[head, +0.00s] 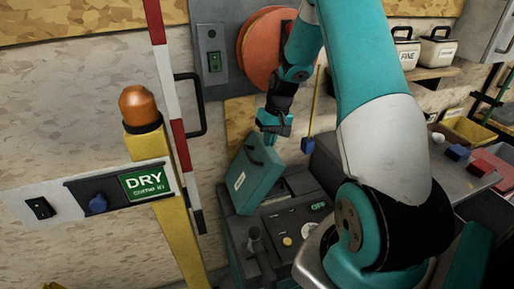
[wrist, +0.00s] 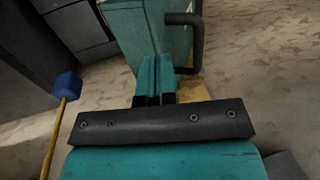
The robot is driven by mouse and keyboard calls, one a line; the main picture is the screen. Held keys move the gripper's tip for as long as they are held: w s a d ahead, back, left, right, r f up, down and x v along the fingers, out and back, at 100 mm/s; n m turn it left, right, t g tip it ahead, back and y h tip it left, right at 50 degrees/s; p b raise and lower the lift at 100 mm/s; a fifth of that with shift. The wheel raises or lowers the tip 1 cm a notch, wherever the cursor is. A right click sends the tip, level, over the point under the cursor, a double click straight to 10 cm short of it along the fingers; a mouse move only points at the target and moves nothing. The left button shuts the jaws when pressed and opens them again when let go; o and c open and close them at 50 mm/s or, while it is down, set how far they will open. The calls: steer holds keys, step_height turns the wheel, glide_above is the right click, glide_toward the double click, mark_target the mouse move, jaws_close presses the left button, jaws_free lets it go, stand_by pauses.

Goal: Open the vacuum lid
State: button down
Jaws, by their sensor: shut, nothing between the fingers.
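The vacuum lid (head: 247,187) is a teal panel with a white label and a dark handle (head: 252,153). It stands tilted up at the back left of the dark vacuum body (head: 232,246). In the wrist view the lid (wrist: 128,24) is just beyond my fingers, with its black handle (wrist: 187,45) to their right. My gripper (head: 272,129) is above the lid's upper right edge. Its teal fingers (wrist: 155,65) are together and empty. I cannot tell whether they touch the lid.
A yellow post (head: 175,215) with an orange lamp (head: 139,104) and a DRY sign (head: 146,182) stands at the left. A yellow rod with a blue block (head: 308,146) hangs right of my gripper. A workbench (head: 455,185) with bins is at the right.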

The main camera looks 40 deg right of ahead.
mark_target(257, 168)
steer(key=shift+w+a+f+p, duration=0.25)
steer(key=shift+a+f+p, duration=0.1)
steer(key=shift+a+f, duration=0.3)
steer(key=shift+w+a+f+p, duration=0.3)
steer(key=shift+a+f+p, duration=0.05)
steer(key=shift+a+f, duration=0.25)
steer(key=shift+w+a+f+p, duration=0.25)
steer(key=shift+a+f+p, duration=0.1)
steer(key=shift+a+f, duration=0.3)
steer(key=w+a+g+h+b, duration=0.1)
steer(key=w+a+h, duration=0.1)
steer(key=a, duration=0.6)
steer(key=shift+w+a+h, duration=0.4)
steer(key=shift+w, duration=0.5)
